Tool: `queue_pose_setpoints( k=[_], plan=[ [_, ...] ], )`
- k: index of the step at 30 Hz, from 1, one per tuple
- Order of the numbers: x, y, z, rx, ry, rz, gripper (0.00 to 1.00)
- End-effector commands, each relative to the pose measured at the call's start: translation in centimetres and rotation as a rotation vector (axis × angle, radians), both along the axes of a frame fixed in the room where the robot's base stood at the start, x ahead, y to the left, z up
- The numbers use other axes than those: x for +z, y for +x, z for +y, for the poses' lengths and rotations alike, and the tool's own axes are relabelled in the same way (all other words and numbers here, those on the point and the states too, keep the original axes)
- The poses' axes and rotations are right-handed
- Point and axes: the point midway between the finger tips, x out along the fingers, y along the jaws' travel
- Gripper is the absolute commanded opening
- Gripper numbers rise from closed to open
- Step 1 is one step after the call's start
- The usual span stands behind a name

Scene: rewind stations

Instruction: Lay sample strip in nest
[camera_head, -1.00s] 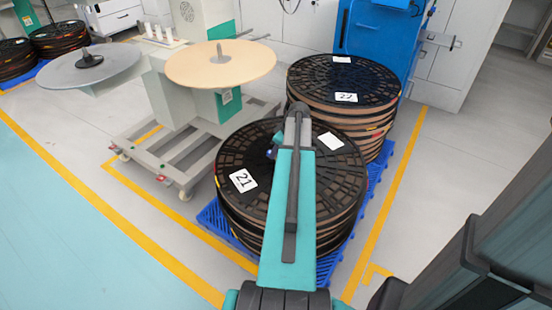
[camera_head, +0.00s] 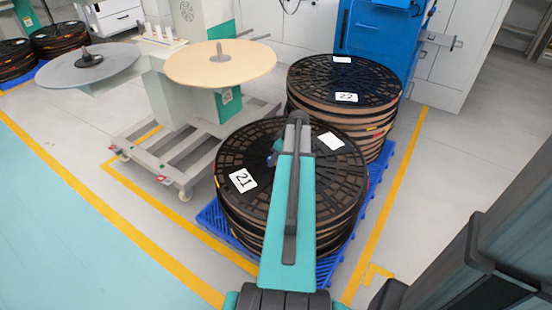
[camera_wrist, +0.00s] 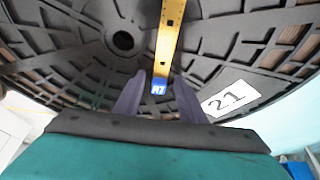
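The sample strip, a yellow band with dark marks (camera_wrist: 168,35) and a blue tag reading A7 (camera_wrist: 159,87), shows in the wrist view over the black reel numbered 21 (camera_wrist: 75,60). My gripper (camera_wrist: 159,76) is open, with one dark finger on each side of the strip's tagged end. Gaps show between the fingers and the strip. I cannot tell whether the strip lies flat on the reel. In the head view my arm hides the strip. I cannot make out a nest in either view.
The reel stack numbered 21 (camera_head: 232,205) stands on a blue pallet (camera_head: 212,218). Stack 22 (camera_head: 345,75) is close behind it. A rewind stand with a beige disc (camera_head: 220,66) and grey disc (camera_head: 70,72) is at the left. Floor at lower left is clear.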

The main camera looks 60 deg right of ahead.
Motion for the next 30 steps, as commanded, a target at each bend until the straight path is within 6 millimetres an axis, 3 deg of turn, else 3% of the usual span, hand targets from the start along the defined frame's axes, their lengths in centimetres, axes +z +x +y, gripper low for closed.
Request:
queue_pose_setpoints(
  k=[14, 30],
  plan=[
    [1.1, -0.3, 0.0, -0.001, -0.002, -0.001, 0.37],
    [8.4, -3.3, 0.0, -0.001, -0.002, -0.001, 0.37]
  ],
)
